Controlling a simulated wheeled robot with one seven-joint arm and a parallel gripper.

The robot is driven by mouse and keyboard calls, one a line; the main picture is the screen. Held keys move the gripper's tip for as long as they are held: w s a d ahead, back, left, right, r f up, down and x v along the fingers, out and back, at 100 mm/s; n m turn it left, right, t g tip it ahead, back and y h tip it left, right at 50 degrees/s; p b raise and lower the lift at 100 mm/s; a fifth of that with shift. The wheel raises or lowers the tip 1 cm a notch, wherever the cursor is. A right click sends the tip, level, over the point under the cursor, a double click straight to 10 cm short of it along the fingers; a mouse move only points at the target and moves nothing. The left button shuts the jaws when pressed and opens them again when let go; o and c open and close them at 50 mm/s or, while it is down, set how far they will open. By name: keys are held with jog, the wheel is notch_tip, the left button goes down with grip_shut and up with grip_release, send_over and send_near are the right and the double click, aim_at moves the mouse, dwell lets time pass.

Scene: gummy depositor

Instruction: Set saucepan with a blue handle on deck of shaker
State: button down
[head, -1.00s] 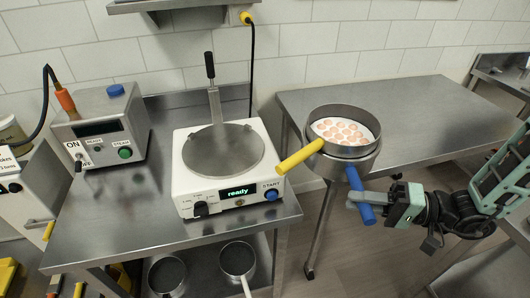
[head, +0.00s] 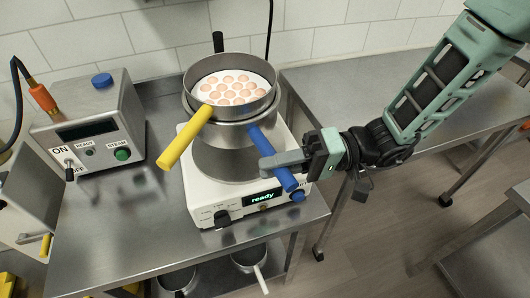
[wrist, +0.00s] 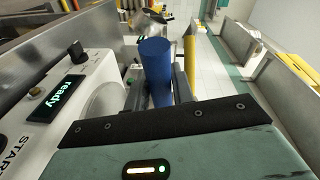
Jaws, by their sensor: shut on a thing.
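The saucepan with a blue handle (head: 228,138) is held by its blue handle (head: 274,160) in my gripper (head: 287,160). The handle also shows between the fingers in the wrist view (wrist: 156,72). A second pan with a yellow handle (head: 186,137) is nested on top of it and holds several pale orange pieces. The shaker (head: 232,211) is a white machine with a lit "ready" display. Its round deck is mostly hidden behind the pans in the head view and partly visible in the wrist view (wrist: 104,98). The saucepan is over the deck; whether it touches cannot be told.
The shaker's dark upright lever (head: 218,42) stands behind the pans. A steel steam box (head: 90,122) stands to the left on the same steel table (head: 110,225). Other pans are on the shelf below. Another steel table (head: 345,85) at right is clear.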

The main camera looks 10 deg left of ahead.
jog(key=shift+r, duration=0.1)
dwell(0.3)
jog(key=shift+m, duration=0.3)
notch_tip(320, 180, down, 6)
jog(key=b, duration=0.6)
jog(key=shift+b, duration=0.35)
jog(key=shift+s+d+f+b, duration=0.1)
jog(key=shift+f+b, duration=0.15)
jog(key=shift+b, duration=0.1)
dwell(0.5)
jog(key=c, duration=1.3)
grip_release()
jog(key=shift+o, duration=0.9)
